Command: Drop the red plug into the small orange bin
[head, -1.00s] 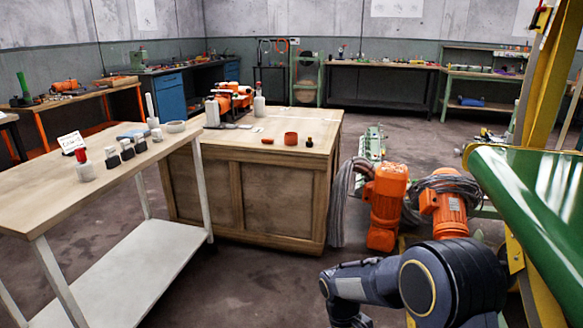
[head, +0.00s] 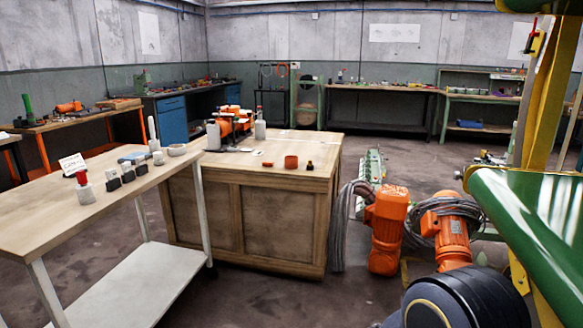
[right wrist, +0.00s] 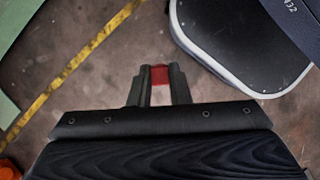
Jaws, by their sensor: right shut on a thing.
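The red plug (right wrist: 159,75) shows as a small red block between the two dark fingers of my right gripper (right wrist: 159,84) in the right wrist view. The gripper is shut on it and holds it above the floor; the fingers cover its sides. In the head view a small orange round container (head: 291,162), which looks like the small orange bin, stands on the wooden crate. My right gripper is out of the head view; only part of my dark right arm shows at the bottom right. My left gripper is not in view.
The wooden crate (head: 250,207) also bears a small red piece (head: 267,164), a small dark item (head: 309,165) and a bottle (head: 260,129). A workbench (head: 60,208) with several bottles stands at left. Orange motors (head: 389,230) and a green cylinder (head: 535,220) are at right.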

